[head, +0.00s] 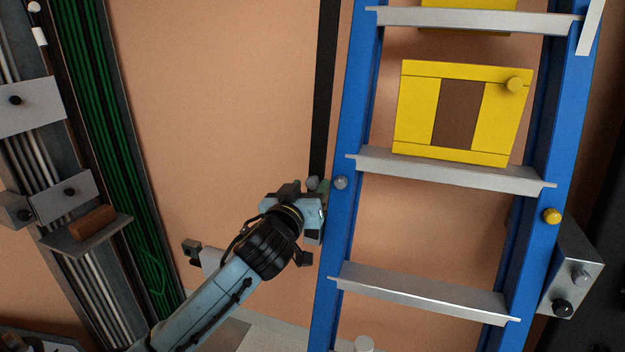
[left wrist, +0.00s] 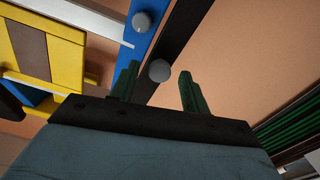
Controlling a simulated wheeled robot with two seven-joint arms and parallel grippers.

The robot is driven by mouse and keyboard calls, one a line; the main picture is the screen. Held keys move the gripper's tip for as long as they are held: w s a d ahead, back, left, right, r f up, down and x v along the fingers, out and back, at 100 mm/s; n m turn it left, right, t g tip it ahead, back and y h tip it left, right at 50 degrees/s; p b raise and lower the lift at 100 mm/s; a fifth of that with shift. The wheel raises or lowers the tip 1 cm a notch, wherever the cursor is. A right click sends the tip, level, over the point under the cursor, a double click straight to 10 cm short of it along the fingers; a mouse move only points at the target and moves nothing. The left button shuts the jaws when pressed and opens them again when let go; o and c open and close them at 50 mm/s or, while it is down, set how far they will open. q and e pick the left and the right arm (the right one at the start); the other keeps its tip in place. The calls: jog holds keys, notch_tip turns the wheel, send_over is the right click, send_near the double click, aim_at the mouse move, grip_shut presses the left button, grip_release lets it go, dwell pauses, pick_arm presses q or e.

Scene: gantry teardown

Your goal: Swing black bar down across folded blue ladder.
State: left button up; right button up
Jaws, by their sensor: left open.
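The black bar (head: 325,90) stands upright along the outer side of the blue ladder's left rail, not across the ladder. The blue ladder (head: 347,130) stands upright with grey rungs. My left gripper (head: 312,185) is at the bar's lower part, beside the left rail. In the left wrist view its two green fingers (left wrist: 159,72) are apart, with a round grey knob (left wrist: 160,71) between their tips. The black bar (left wrist: 183,38) runs behind that knob. A second grey knob (left wrist: 142,21) is on the blue rail. My right gripper is not in view.
A yellow box with a brown panel (head: 415,110) shows behind the rungs. A grey bracket (head: 580,265) with knobs is at the ladder's lower right. Green cables (head: 100,120) and grey plates (head: 65,195) are on the left. Bare tan wall lies between cables and bar.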

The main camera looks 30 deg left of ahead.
pick_arm(q)
jog(key=shift+x, duration=1.45)
grip_shut()
jog(key=shift+d, duration=0.15)
jog(key=shift+d, duration=0.1)
